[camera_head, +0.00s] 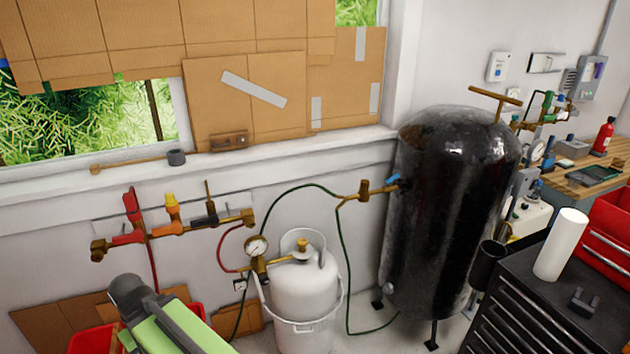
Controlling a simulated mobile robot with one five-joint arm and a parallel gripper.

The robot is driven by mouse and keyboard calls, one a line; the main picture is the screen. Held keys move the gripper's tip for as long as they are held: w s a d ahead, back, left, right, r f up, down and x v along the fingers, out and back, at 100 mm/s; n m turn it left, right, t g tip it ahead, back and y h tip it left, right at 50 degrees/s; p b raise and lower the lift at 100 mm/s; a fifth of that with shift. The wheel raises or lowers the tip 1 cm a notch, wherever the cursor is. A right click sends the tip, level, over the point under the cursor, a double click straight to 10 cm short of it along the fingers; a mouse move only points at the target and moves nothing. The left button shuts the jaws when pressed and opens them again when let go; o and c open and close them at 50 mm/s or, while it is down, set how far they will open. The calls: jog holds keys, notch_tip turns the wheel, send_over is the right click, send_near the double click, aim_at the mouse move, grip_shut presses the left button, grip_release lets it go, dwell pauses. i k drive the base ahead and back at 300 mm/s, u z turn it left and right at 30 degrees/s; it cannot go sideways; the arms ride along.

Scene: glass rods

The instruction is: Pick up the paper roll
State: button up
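The paper roll (561,244) is a plain white cylinder. It stands upright, slightly leaning in the picture, on the top of a black tool chest (540,284) at the right. Nothing holds it and its whole side shows. My gripper does not show in this view. A green and dark grey part at the bottom left looks like a link of my arm, far to the left of the roll.
A small black object (582,303) lies on the chest in front of the roll. A red toolbox (610,232) stands close on its right. A tall black tank (448,210) and a white gas cylinder (304,288) with hoses stand left of the chest.

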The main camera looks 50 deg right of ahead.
aim_at(568, 228)
jog(key=z, duration=0.4)
jog(key=k, duration=1.3)
jog(key=z, duration=1)
jog(key=i, duration=1.55)
jog(key=z, duration=0.2)
